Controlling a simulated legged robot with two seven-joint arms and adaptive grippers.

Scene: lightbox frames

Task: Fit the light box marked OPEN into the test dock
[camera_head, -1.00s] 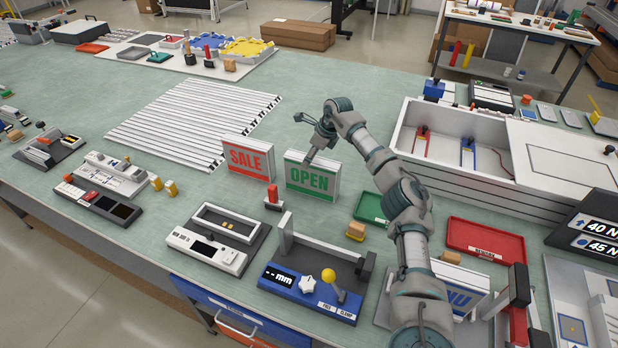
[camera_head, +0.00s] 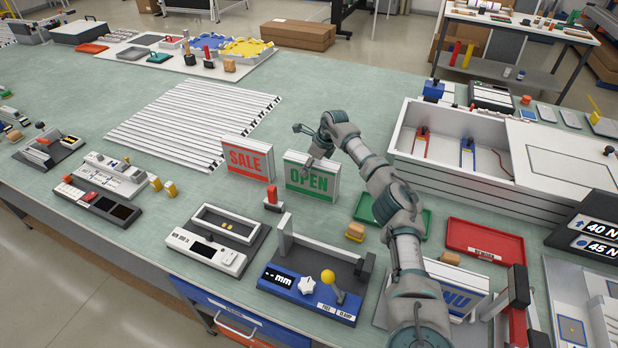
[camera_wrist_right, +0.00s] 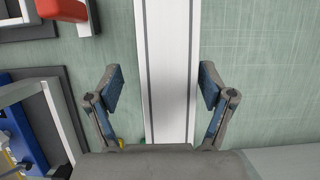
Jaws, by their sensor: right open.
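The light box marked OPEN (camera_head: 311,181) is a white upright slab with green letters, standing on the table. My right gripper (camera_head: 308,150) is just above its top edge, open. In the right wrist view the white top of the box (camera_wrist_right: 167,50) runs between the open fingers (camera_wrist_right: 160,88), with a gap on each side. A white and grey device with a rectangular recess and small gold contacts (camera_head: 205,250) stands front left of the box; it looks like the test dock, though I cannot read its label. The recess is empty. My left gripper is not in view.
The SALE box (camera_head: 246,161) stands close left of the OPEN box. A red-topped post (camera_head: 273,197) and a blue gauge (camera_head: 311,292) with a yellow knob are in front. A green tray (camera_head: 420,220) and red tray (camera_head: 484,239) lie right. Slatted white strips (camera_head: 195,120) lie behind left.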

